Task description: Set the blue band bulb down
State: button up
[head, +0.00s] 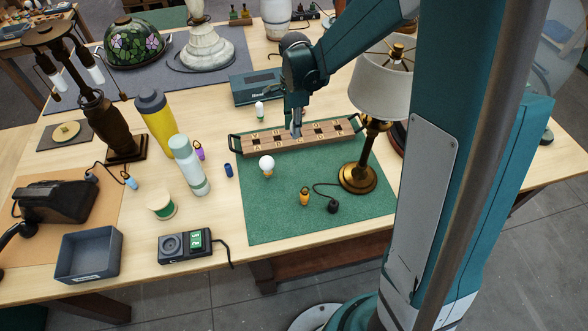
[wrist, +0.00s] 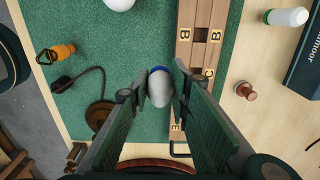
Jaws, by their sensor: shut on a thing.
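My gripper (head: 296,124) is over the wooden lettered rack (head: 262,150) in the head view. In the wrist view my gripper (wrist: 161,88) has its two fingers around the blue band bulb (wrist: 161,90), a pale bulb with a blue edge at its far end. The bulb appears beside the rack (wrist: 187,42) edge, over the green mat (wrist: 120,40). Its height above the surface cannot be told. In the head view the fingers mostly hide it.
A white bulb (head: 266,163) and an orange socket (head: 304,197) are on the mat. A brass lamp (head: 358,178) stands to the right. The mat's front left is clear.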

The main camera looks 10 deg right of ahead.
jog(key=s+a, duration=0.2)
jog(key=s, duration=0.4)
jog(key=shift+s+f, duration=0.15)
jog(key=shift+s, duration=0.2)
jog(key=shift+f, duration=2.95)
jog(key=shift+f, duration=2.05)
jog(key=shift+f+b, duration=0.2)
jog(key=shift+b, duration=0.15)
jog(key=o, duration=0.8)
jog(key=shift+r, duration=0.2)
